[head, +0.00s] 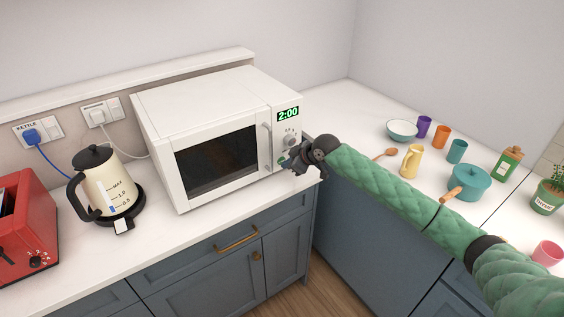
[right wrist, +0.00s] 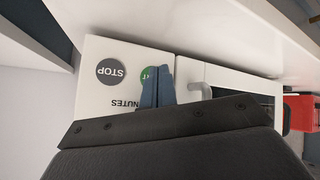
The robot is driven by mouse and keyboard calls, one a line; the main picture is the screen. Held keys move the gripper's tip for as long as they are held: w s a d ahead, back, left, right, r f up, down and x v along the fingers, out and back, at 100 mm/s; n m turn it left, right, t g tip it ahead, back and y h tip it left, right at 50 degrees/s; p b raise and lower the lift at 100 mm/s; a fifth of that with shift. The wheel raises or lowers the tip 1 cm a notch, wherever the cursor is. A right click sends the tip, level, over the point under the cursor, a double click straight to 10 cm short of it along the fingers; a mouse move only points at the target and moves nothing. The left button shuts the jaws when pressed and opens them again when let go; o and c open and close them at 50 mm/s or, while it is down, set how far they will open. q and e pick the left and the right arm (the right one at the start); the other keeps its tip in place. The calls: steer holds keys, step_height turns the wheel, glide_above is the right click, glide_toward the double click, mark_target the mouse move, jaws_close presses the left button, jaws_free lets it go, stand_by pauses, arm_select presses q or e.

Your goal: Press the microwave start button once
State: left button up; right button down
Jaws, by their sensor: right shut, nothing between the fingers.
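The white microwave (head: 205,112) stands on the counter with its door closed and its display (head: 288,114) reading 2:00. A dial (head: 289,141) sits below the display. My right gripper (head: 286,160) is shut and empty at the lower part of the control panel. In the right wrist view, its closed fingers (right wrist: 158,82) overlap the green start button (right wrist: 148,74), hiding part of it. I cannot tell whether they touch it. The grey STOP button (right wrist: 111,70) is beside it, uncovered. My left gripper is not in view.
A cream kettle (head: 105,182) and a red toaster (head: 22,225) stand left of the microwave. On the right counter are a teal pot (head: 470,184), a yellow jug (head: 411,161), several cups and a white-rimmed bowl (head: 402,129). The microwave handle (head: 268,145) sticks out near my gripper.

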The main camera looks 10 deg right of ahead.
steer(key=shift+w+a, duration=0.1)
steer(key=shift+w, duration=0.25)
stand_by(0.7)
steer(key=shift+s, duration=0.1)
steer(key=shift+s+d+p, duration=0.25)
steer(key=shift+s+p, duration=0.25)
steer(key=shift+s, duration=0.15)
steer(key=shift+s, duration=0.1)
steer(key=shift+s+d+p, duration=0.25)
steer(key=shift+s+p, duration=0.1)
steer(key=shift+s, duration=0.1)
steer(key=shift+s+d+p, duration=0.3)
steer(key=shift+s+p, duration=0.05)
steer(key=shift+s, duration=0.55)
steer(key=shift+s+d+p, duration=0.3)
steer(key=shift+s+p, duration=0.05)
steer(key=shift+s, duration=0.55)
